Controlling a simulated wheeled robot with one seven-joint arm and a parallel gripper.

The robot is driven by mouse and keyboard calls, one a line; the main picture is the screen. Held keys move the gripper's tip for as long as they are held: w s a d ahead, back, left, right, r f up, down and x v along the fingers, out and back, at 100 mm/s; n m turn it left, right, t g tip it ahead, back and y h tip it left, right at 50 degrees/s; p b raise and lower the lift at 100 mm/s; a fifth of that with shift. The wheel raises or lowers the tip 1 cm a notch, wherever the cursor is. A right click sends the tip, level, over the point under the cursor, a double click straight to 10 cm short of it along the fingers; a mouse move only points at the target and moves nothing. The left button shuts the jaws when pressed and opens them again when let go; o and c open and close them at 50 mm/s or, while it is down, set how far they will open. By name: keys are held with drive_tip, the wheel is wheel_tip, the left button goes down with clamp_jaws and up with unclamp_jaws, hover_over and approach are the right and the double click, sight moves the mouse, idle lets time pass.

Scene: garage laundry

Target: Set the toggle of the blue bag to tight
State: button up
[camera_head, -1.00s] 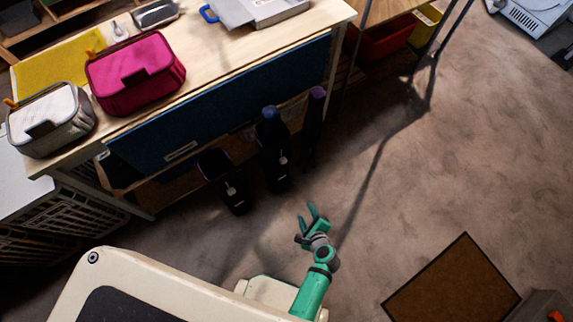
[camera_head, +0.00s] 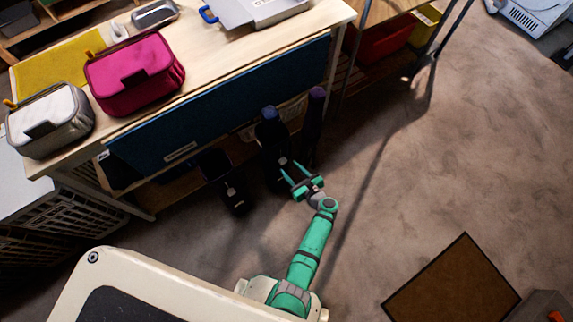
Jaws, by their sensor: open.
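Several dark, upright bag-like items stand in shadow at the front of the table. The middle one (camera_head: 270,135) has a blue top and looks like the blue bag. A small pale piece, perhaps its toggle (camera_head: 282,160), shows low on its front; its setting is too small to read. My green gripper (camera_head: 290,168) is open, with its fingertips close to that pale piece. I cannot tell whether they touch it. The fingers hold nothing that I can see and cover part of the bag's lower front.
A wooden table (camera_head: 230,60) holds a magenta bag (camera_head: 140,85) and a grey-white bag (camera_head: 50,135). A dark item (camera_head: 225,180) stands left of the middle one, a purple-topped one (camera_head: 315,105) right. Open floor (camera_head: 440,170) lies to the right, with a brown mat (camera_head: 450,290).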

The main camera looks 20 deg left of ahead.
sight(285, 163)
drive_tip(key=shift+x, duration=2)
